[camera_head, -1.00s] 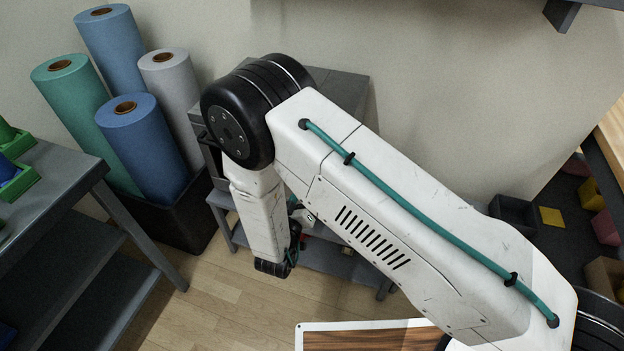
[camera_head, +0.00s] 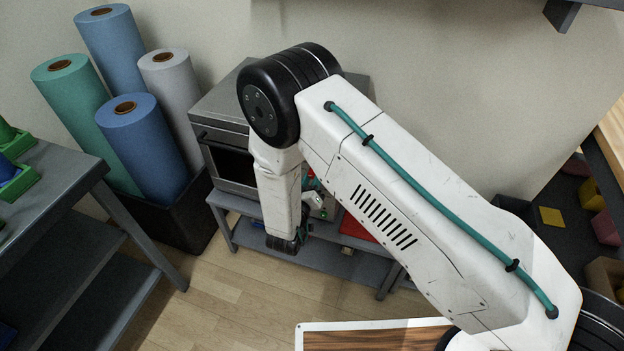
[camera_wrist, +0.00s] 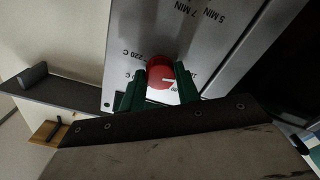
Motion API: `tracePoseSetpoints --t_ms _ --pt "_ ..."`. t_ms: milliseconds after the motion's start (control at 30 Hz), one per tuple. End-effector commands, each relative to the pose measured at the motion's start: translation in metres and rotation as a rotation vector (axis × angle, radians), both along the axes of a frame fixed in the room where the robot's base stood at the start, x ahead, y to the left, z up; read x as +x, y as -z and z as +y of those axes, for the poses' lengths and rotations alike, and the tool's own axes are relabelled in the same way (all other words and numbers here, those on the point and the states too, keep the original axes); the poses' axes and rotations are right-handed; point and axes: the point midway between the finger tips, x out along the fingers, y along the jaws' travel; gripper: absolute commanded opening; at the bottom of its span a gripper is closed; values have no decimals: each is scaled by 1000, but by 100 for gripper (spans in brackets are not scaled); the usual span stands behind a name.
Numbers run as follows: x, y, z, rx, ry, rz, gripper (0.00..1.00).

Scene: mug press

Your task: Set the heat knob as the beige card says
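In the wrist view, a round red knob (camera_wrist: 160,70) sits on a silver panel (camera_wrist: 150,25) with printed marks. "220 C" reads at its upper left; other heat marks are partly covered by my fingers. A white line on the knob points to the lower right in the picture. My gripper (camera_wrist: 160,82) has its two green fingers on either side of the knob, with no clear gap visible. In the head view, the end of my arm hangs before the low grey stand, and the gripper tips are hidden. I cannot make out a beige card.
"5 MIN" and "7 MIN" are printed farther up the panel. In the head view, a grey oven-like box (camera_head: 222,150) stands on the grey stand (camera_head: 345,262). Rolls (camera_head: 145,145) in a black bin stand left of it, beside a grey table (camera_head: 60,185). Floor in front is clear.

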Motion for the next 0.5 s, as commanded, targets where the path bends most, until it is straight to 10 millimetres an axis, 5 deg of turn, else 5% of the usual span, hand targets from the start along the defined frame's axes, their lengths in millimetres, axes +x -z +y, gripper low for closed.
tracePoseSetpoints --t_ms 500 --pt "0 0 1 166 1 -59 9"
